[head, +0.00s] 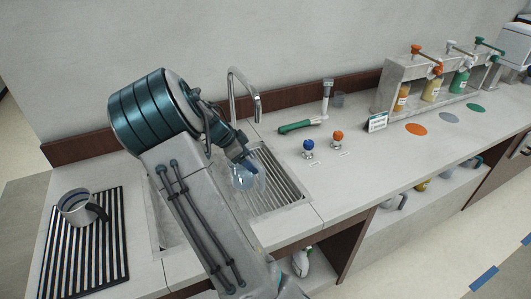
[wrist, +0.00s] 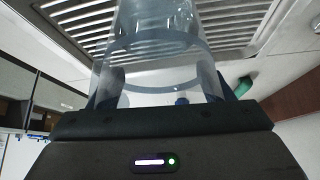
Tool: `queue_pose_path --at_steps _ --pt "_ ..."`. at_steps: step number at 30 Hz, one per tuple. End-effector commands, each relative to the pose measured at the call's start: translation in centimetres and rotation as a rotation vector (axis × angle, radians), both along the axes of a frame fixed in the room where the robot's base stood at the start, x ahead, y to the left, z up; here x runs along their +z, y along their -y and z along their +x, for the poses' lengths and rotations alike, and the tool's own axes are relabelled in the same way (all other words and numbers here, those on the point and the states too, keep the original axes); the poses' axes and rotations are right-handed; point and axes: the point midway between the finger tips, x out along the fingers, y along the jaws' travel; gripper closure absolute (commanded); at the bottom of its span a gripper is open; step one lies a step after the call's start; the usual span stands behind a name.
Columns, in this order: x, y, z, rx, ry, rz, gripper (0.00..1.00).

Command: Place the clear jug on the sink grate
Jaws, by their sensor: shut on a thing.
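The clear jug (head: 246,176) is held in my gripper (head: 238,156), which is shut on it. In the wrist view the jug (wrist: 150,70) fills the space between the two fingers (wrist: 165,98). The sink grate (head: 276,186) is a slatted metal panel set in the counter. In the head view the jug overlaps the left part of the grate. The grate also shows behind the jug in the wrist view (wrist: 235,30). I cannot tell whether the jug's base touches the slats. My arm hides part of the sink.
A curved tap (head: 232,95) rises behind the sink. A green-handled tool (head: 295,127), a blue-topped knob (head: 308,146) and an orange-topped knob (head: 337,138) are right of the grate. A metal pitcher (head: 75,208) stands on a striped mat (head: 112,262) at the left.

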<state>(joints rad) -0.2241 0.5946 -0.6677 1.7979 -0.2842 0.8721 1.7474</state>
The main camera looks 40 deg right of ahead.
Motion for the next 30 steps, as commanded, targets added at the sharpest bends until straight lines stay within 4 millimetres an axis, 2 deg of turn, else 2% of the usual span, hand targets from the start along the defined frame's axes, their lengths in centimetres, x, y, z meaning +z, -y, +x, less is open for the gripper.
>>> queue_pose_path --at_steps 3,10,15,29,30 --pt "0.1 1.5 -0.6 -0.002 0.000 0.000 0.61" --pt "0.1 3.0 -1.2 -0.003 -0.001 0.000 0.61" --pt "0.2 5.8 -2.2 -0.005 0.000 0.000 0.61" --pt "-0.7 5.6 -2.0 0.000 0.000 0.000 0.61" --pt "-0.6 5.6 -2.0 0.000 0.000 0.000 0.19"
